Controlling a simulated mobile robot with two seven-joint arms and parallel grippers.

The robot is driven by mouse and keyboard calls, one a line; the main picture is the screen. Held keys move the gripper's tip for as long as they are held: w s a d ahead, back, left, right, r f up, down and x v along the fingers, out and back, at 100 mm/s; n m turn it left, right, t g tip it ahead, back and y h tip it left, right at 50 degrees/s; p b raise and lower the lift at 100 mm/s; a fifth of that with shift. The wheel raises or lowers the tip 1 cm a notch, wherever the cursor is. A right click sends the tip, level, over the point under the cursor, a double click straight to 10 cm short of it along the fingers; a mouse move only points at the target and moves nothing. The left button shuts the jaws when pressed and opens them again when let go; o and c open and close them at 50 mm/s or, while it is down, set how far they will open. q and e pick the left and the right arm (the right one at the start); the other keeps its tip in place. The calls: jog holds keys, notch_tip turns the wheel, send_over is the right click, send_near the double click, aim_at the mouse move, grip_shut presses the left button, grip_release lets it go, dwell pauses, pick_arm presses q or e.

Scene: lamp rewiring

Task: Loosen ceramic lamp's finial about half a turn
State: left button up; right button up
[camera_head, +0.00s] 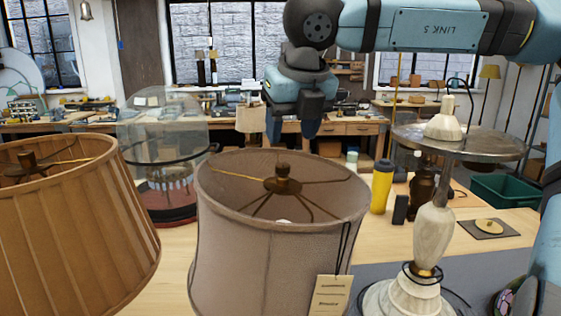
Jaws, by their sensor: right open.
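A grey-beige drum lampshade (275,255) stands in the middle foreground, with a hanging tag (330,297). A dark bronze finial (282,170) sits at the hub of its spider wires. The lamp body under this shade is hidden, so I cannot tell whether it is ceramic. A brown pleated shade (75,230) at the left has its own dark finial (28,160). My right gripper (292,140) points down above and behind the middle shade's far rim, with its fingers apart and empty. It is apart from the finial. My left gripper is not in view.
A pale stone-like lamp base (433,240) with a round metal disc (465,142) stands at the right. A glass dome (165,140), a yellow bottle (381,187) and a dark vase-like body (421,187) stand behind. A green bin (506,190) is at the far right.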

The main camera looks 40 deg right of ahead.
aim_at(283, 165)
jog(key=p+x, duration=0.1)
jog(key=x, duration=0.6)
jog(key=shift+w+f+p, duration=0.1)
jog(key=shift+f+p, duration=0.2)
jog(key=shift+p, duration=0.05)
jog(key=shift+w+d+f, duration=0.1)
jog(key=shift+w+f, duration=0.2)
jog(key=shift+f, duration=0.25)
jog(key=c, duration=0.9)
jog(key=shift+c, duration=0.2)
